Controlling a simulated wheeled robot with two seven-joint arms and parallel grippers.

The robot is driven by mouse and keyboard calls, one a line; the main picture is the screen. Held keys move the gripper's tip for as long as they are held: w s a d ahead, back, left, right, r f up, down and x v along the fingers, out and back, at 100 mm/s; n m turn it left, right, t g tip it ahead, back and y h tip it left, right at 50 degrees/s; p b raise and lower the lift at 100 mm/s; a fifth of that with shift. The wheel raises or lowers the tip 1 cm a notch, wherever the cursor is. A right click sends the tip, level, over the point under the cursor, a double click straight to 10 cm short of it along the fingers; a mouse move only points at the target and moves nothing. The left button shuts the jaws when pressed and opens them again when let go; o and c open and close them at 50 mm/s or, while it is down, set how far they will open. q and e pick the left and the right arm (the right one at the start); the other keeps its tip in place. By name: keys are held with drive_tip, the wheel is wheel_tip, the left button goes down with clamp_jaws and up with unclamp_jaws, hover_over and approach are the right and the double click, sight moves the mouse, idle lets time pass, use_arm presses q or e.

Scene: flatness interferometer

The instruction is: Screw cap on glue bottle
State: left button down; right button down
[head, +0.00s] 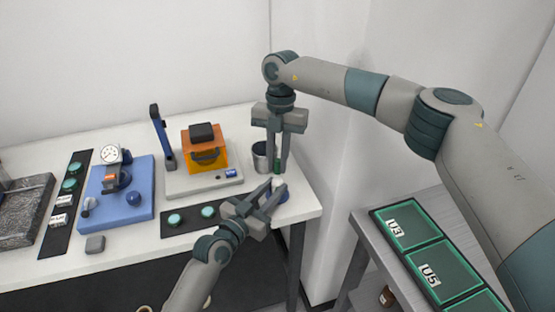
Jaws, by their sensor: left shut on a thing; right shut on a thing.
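My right gripper (278,169) points straight down near the front right corner of the white table. It is shut on a small green piece, seemingly the cap (278,166), which shows between its fingers. My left gripper (278,187) reaches in from below, just under the right one, and is shut on a small whitish thing, seemingly the glue bottle (278,182). The cap is right above the bottle; whether they touch is too small to tell. A blue round part (284,196) shows by the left fingertips. The fingers hide most of the bottle.
A grey metal cup (262,157) stands close behind the grippers. An orange device on a light base (203,183) is to the left. A dark strip with teal discs (190,218) lies in front. A blue plate with a dial gauge (130,200) is farther left. Green trays (407,226) are at right.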

drive_tip(key=shift+f, duration=0.5)
idle(0.5)
drive_tip(key=c, duration=1.7)
unclamp_jaws()
drive_tip(key=shift+o, duration=0.2)
drive_tip(key=shift+r, duration=2.25)
drive_tip(key=shift+c, duration=0.3)
